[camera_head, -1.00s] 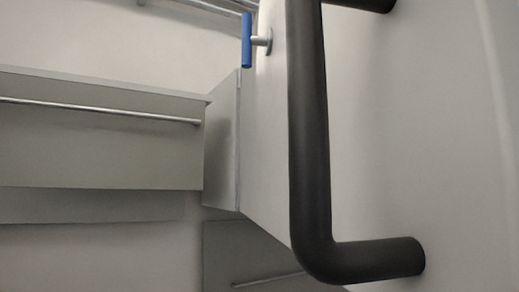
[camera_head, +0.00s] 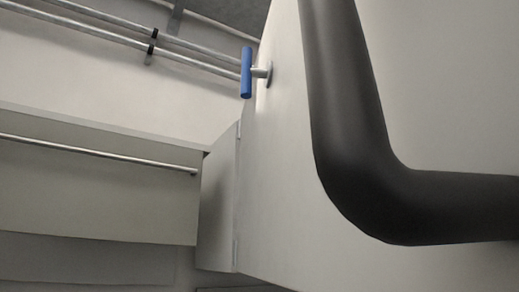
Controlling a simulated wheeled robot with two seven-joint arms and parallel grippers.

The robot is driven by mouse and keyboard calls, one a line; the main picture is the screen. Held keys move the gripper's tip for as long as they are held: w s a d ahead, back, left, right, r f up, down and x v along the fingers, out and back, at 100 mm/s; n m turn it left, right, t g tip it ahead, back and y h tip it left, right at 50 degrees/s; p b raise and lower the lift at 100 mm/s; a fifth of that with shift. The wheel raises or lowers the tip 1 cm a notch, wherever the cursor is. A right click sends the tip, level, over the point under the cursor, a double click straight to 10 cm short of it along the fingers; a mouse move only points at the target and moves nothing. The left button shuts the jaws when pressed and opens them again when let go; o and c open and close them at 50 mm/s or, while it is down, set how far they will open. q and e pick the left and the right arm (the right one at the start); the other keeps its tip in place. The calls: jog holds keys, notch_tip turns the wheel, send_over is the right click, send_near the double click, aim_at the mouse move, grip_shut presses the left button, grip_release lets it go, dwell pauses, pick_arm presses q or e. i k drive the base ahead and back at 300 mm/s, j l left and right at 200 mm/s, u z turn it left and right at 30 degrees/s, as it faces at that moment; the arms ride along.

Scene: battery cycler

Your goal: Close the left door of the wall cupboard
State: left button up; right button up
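A long grey-green front (camera_head: 90,195) with a thin silver bar (camera_head: 95,153) fills the left of the view. At its right end stands a narrow grey panel (camera_head: 217,205), set at an angle, with a thin seam along its right edge. I cannot tell whether these belong to the wall cupboard, or which part is its left door. Neither of my grippers is in view.
A pale upright panel (camera_head: 275,190) fills the right side, very close. A thick black bent handle (camera_head: 355,120) stands in front of it. A blue T-shaped handle (camera_head: 247,73) sticks out from its left edge. Metal pipes (camera_head: 110,38) run along the upper left wall.

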aim_at(380, 152)
jog(key=k+l+z, duration=0.1)
jog(key=k+l, duration=0.55)
jog(key=k, duration=0.25)
jog(key=k+l+z, duration=0.1)
jog(key=k+l, duration=0.6)
jog(key=k, duration=0.15)
